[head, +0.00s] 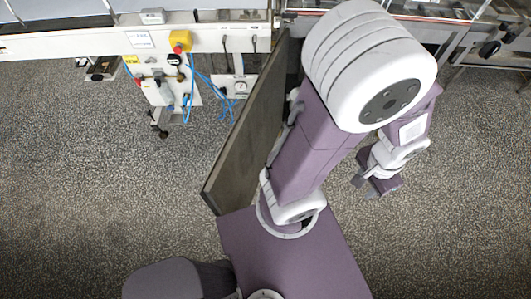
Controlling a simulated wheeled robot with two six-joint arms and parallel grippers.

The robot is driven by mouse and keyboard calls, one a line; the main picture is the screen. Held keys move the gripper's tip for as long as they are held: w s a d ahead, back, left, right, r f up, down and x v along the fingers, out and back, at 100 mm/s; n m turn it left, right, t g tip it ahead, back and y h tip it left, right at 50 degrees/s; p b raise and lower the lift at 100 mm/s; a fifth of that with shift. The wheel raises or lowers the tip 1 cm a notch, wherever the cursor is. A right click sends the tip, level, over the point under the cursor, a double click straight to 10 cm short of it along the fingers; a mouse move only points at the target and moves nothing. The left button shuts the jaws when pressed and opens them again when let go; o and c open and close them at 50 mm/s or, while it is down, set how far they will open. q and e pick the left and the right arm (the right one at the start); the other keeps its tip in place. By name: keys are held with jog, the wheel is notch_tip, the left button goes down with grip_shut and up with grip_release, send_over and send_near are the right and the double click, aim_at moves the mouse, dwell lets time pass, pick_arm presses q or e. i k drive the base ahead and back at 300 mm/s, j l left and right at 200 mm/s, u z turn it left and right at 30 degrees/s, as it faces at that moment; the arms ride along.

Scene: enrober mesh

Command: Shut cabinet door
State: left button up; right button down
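The cabinet door (248,125) is a dark grey-brown panel standing open. It runs from the machine's front edge at the top toward my purple base. My arm hides part of the door's right side and most of the cabinet opening.
A long white machine frame (70,45) crosses the top. A yellow box with a red emergency button (180,41) sits on it. A white control panel (160,80) with blue hoses hangs below. Speckled floor (90,190) is clear left of the door and at the right.

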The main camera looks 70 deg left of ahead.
aim_at(231, 184)
jog(key=k+j+z, duration=0.2)
jog(key=k+z, duration=0.25)
jog(key=k, duration=0.35)
jog(key=k+z, duration=0.4)
jog(key=k, duration=0.4)
jog(key=k+u, duration=0.15)
jog(key=u, duration=0.25)
jog(key=k+j+u, duration=0.15)
jog(key=u, duration=0.3)
jog(key=k+j+u, duration=0.1)
jog(key=u, duration=0.3)
jog(key=k+j+u, duration=0.1)
jog(key=j+u, duration=0.3)
jog(key=i+j+z, duration=0.15)
jog(key=j, duration=0.2)
jog(key=j+z, duration=0.15)
jog(key=j, duration=0.2)
jog(key=i+j+z, duration=0.15)
jog(key=j, duration=0.2)
